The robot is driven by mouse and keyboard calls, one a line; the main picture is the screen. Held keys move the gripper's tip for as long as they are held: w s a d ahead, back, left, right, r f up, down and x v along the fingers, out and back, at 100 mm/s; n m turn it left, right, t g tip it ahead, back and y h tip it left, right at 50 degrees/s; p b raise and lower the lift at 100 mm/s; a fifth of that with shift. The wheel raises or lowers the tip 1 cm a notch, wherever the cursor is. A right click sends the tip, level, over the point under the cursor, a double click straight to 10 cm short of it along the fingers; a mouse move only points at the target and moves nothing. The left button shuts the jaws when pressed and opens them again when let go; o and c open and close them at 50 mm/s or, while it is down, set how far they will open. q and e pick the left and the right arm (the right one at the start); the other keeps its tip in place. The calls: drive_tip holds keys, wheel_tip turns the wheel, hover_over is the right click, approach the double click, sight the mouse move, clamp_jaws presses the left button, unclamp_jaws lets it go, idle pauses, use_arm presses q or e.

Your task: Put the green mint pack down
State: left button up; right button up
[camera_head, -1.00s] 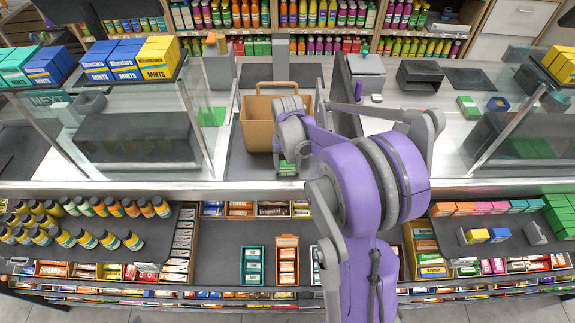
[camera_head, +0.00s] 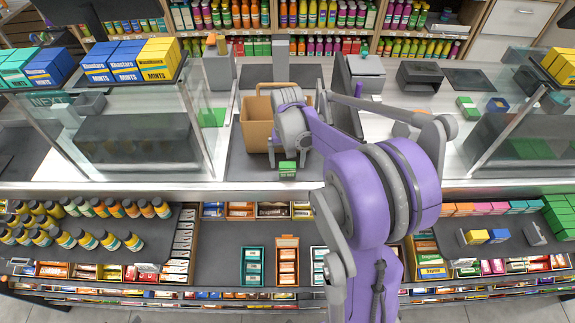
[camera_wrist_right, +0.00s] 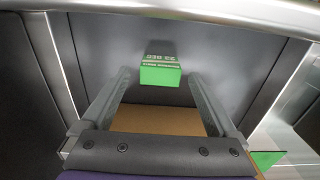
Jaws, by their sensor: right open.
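The green mint pack (camera_head: 287,169) stands on the dark grey counter surface (camera_head: 250,172), just behind the counter's front edge and in front of the brown carrier. In the right wrist view the pack (camera_wrist_right: 160,74) shows its bright green face and darker lettered side. My right gripper (camera_wrist_right: 160,80) is open, with its two fingers spread wide to either side of the pack in the picture and no visible contact. My left gripper is not in view.
A brown carrier with a handle (camera_head: 256,132) stands directly behind the pack. Glass panels (camera_head: 150,125) flank the gap on both sides. Shelves with bottles (camera_head: 120,238) and small boxes lie below the front edge. The grey surface left of the pack is clear.

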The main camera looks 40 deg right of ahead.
wheel_tip(320, 180, up, 8)
drive_tip(key=s+a+f+n+t, duration=0.1)
drive_tip(key=s+a+n+t, duration=0.1)
drive_tip(key=s+a, duration=0.4)
drive_tip(key=s+a+f+n+t, duration=0.2)
drive_tip(key=s+a+n, duration=0.3)
drive_tip(key=a, duration=0.8)
drive_tip(key=shift+s+n+t, duration=0.3)
drive_tip(key=shift+s+t, duration=0.4)
drive_tip(key=shift+s, duration=0.05)
drive_tip(key=shift+o, duration=0.5)
drive_tip(key=shift+s+a+f, duration=0.15)
drive_tip(key=shift+s+f, duration=0.1)
drive_tip(key=shift+f, duration=0.05)
wheel_tip(320, 180, up, 4)
drive_tip(key=f+m+g, duration=0.1)
drive_tip(key=m+g, duration=0.4)
drive_tip(key=m, duration=0.3)
hover_over(290, 164)
drive_tip(key=shift+r+p, duration=0.25)
drive_tip(key=shift+p, duration=0.05)
wheel_tip(290, 164, down, 5)
drive_tip(key=shift+a+f, duration=0.1)
drive_tip(key=f, duration=0.5)
drive_tip(key=shift+w+a+f, duration=0.1)
drive_tip(key=shift+w+a, duration=0.15)
drive_tip(key=c, duration=1.6)
